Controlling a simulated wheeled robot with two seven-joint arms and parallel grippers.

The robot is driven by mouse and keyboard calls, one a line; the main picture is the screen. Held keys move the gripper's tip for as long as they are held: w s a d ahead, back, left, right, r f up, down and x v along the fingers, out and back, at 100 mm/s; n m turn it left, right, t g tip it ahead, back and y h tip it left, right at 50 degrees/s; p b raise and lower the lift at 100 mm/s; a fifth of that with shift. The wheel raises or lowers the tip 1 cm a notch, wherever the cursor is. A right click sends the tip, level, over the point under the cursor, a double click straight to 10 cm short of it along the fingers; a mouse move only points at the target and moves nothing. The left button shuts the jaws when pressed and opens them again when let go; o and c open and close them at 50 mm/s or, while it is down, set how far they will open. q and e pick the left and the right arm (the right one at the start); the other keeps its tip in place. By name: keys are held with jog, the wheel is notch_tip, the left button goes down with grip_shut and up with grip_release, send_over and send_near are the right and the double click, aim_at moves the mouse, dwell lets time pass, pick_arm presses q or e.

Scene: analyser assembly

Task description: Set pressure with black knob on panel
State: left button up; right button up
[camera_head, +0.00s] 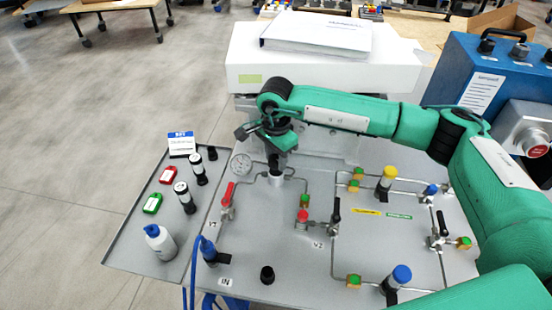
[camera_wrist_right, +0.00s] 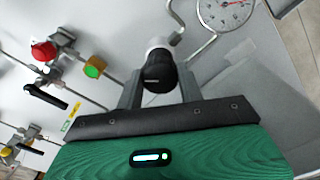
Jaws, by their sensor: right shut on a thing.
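The black knob (camera_wrist_right: 158,72) sits on a white and metal regulator body (camera_head: 276,180) on the grey panel (camera_head: 290,230). My right gripper (camera_wrist_right: 160,88) is shut on the black knob, with one finger on each side of it in the wrist view. In the head view my right gripper (camera_head: 283,150) points down over the regulator and hides the knob. A round pressure gauge (camera_head: 240,164) stands just left of the regulator, joined by a thin tube. It also shows in the wrist view (camera_wrist_right: 225,12), but its reading is too small to tell. My left gripper is not in view.
A red-handled valve (camera_head: 228,194) stands left of the regulator, and a black-handled valve (camera_head: 336,212) to its right. A yellow-capped part (camera_head: 387,180) is farther right. A tray at left holds a white bottle (camera_head: 160,242). A white box (camera_head: 320,65) lies behind the panel.

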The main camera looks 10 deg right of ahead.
aim_at(276, 158)
jog(key=o, duration=0.8)
jog(key=shift+c, duration=0.2)
jog(key=shift+o, duration=1.1)
jog(key=shift+r, duration=0.25)
notch_tip(276, 158, up, 6)
jog(key=shift+r+b, duration=0.15)
jog(key=shift+b, duration=0.5)
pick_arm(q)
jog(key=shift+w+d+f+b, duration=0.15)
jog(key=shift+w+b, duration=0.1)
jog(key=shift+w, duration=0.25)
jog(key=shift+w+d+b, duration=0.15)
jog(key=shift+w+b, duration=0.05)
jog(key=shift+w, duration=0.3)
pick_arm(e)
notch_tip(276, 158, up, 7)
